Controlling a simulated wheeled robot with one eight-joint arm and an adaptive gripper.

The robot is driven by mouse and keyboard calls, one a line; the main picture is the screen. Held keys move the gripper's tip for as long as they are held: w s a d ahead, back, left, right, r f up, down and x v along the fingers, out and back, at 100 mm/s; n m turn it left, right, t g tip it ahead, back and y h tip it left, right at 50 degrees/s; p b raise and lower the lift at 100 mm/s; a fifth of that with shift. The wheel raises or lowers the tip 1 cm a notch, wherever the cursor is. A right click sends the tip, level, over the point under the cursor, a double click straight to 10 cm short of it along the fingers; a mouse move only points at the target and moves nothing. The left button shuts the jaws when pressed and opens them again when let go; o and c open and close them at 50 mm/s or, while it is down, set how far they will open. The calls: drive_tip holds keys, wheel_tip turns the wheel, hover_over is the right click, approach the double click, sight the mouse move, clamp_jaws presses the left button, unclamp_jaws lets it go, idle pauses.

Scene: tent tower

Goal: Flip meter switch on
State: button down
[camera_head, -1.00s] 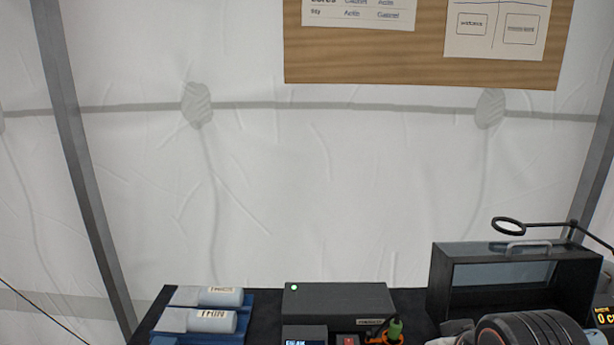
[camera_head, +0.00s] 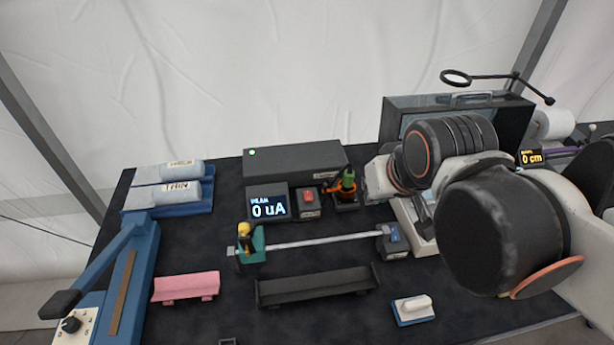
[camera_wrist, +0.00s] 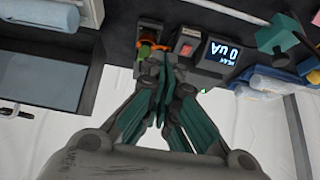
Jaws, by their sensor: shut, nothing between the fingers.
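The meter display (camera_head: 268,204) is a dark box reading "0 uA" and stands on the black table. It also shows upside down in the wrist view (camera_wrist: 222,50). Right of it in the head view is a small dark box with a red switch (camera_head: 308,197); the red switch is also in the wrist view (camera_wrist: 187,47). Whether it is on or off I cannot tell. My gripper (camera_wrist: 163,62) is shut and empty, its teal-padded fingers together, a little left of the red switch in the wrist view.
A green and orange item (camera_head: 347,186) stands beside the switch box, close to my fingers. A long dark box (camera_head: 293,158) with a green light lies behind. A metal rod (camera_head: 322,241) on supports and a black trough (camera_head: 315,287) lie in front. A glass-fronted case (camera_head: 395,112) stands behind my arm.

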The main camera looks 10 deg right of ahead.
drive_tip(key=w+a+g+p, duration=0.2)
drive_tip(key=w+a, duration=0.1)
drive_tip(key=w, duration=0.5)
drive_tip(key=g+p, duration=0.1)
drive_tip(key=p, duration=0.1)
hover_over(308, 193)
drive_tip(key=s, duration=0.4)
wheel_tip(308, 193, down, 4)
drive_tip(key=shift+r, duration=0.1)
drive_tip(key=b+x, duration=0.1)
drive_tip(key=x, duration=0.3)
drive_tip(key=b+x, duration=0.1)
drive_tip(key=x, duration=0.3)
drive_tip(key=s+b+x, duration=0.1)
drive_tip(key=b+x, duration=0.1)
drive_tip(key=x, duration=0.2)
drive_tip(key=shift+d+f, duration=0.15)
drive_tip(key=shift+f, duration=1)
